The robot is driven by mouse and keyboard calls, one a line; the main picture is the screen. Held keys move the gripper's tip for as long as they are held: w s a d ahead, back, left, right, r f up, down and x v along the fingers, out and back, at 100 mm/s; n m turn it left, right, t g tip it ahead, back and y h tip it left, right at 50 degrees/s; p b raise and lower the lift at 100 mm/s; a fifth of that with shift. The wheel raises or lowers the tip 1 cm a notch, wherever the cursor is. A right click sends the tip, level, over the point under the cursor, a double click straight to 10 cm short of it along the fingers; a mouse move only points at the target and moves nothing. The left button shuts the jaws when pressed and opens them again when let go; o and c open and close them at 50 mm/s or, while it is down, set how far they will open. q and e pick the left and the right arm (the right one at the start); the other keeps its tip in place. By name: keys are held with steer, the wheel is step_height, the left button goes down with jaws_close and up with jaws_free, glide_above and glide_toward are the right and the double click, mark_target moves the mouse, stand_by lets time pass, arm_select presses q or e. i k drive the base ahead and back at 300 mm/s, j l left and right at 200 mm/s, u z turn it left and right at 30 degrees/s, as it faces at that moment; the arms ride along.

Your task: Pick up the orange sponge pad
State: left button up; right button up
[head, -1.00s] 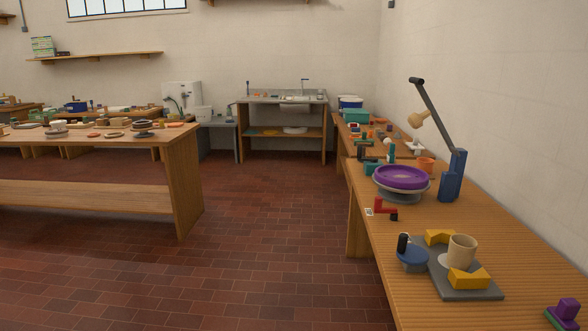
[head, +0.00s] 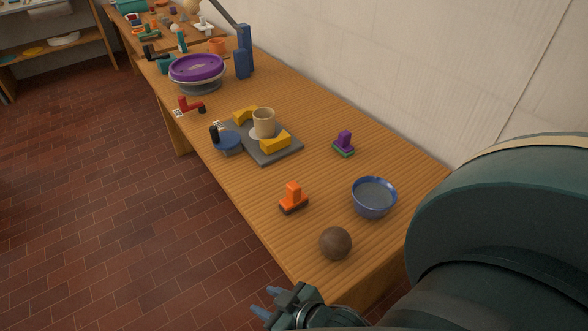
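The orange sponge pad (head: 293,194), an upright orange grip on a wider base with a dark underside, stands on the wooden bench in the head view, left of the blue bowl. My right gripper (head: 266,301) is at the bottom of the view, off the bench's near left edge and well apart from the pad. Its two bluish fingertips are spread with a gap between them, and I see nothing held. My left gripper is not in view.
A blue bowl (head: 374,197), a brown ball (head: 336,243) and a purple-handled pad (head: 343,144) stand near the sponge pad. A grey board (head: 277,155) with a beige cup (head: 263,123) lies beyond. A wall (head: 420,80) bounds the bench's right side.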

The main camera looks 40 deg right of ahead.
mark_target(296, 198)
steer(key=z, duration=1.55)
